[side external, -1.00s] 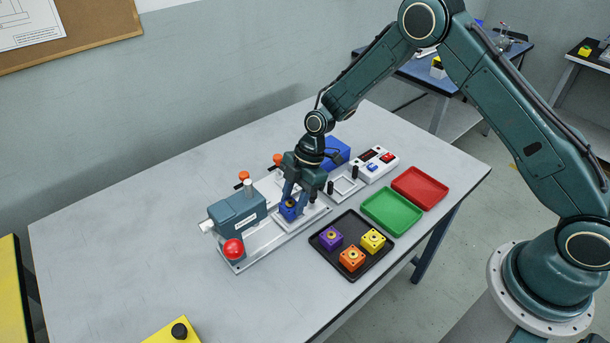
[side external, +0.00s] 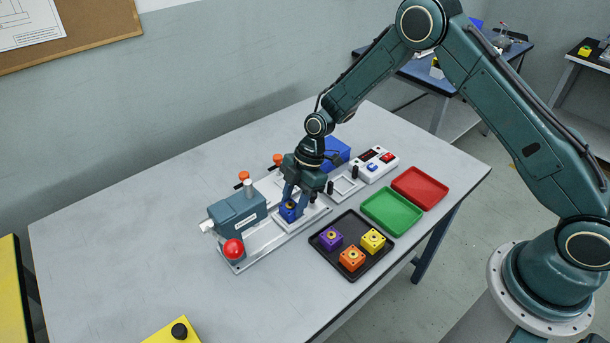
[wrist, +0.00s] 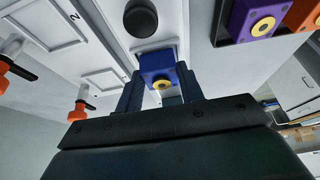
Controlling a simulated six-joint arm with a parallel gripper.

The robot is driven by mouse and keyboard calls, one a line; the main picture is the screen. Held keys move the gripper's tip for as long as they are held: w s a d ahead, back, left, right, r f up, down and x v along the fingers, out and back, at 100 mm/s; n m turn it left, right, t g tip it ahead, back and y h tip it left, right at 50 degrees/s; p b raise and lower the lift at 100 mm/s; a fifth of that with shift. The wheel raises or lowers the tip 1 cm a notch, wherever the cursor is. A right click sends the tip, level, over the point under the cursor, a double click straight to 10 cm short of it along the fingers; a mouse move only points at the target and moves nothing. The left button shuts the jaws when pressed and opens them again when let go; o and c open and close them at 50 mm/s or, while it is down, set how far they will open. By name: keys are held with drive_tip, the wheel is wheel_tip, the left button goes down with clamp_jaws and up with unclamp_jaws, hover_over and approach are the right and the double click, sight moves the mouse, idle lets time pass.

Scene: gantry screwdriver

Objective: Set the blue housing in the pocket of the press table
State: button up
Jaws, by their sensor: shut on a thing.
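The blue housing (side external: 289,211) is a small blue block with a brass ring on top. My gripper (side external: 297,196) is shut on it, pointing down over the metal fixture plate (side external: 275,234). In the wrist view the blue housing (wrist: 158,68) sits between the two dark fingers (wrist: 160,92). The housing is low at the plate, just right of the grey press unit (side external: 238,213). The fingers partly hide it, and I cannot tell whether it is seated in the pocket.
A black tray (side external: 323,249) holds purple, orange and yellow housings in front. Green (side external: 392,211) and red (side external: 420,188) trays lie to the right, with a white button box (side external: 376,165) behind. A red ball knob (side external: 233,249) and orange-topped clamps (side external: 244,175) stand near the gripper.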

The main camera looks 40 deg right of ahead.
sight(294, 204)
idle(0.4)
drive_tip(key=o, duration=1.3)
drive_tip(key=shift+r, duration=0.1)
drive_tip(key=shift+r, duration=3.85)
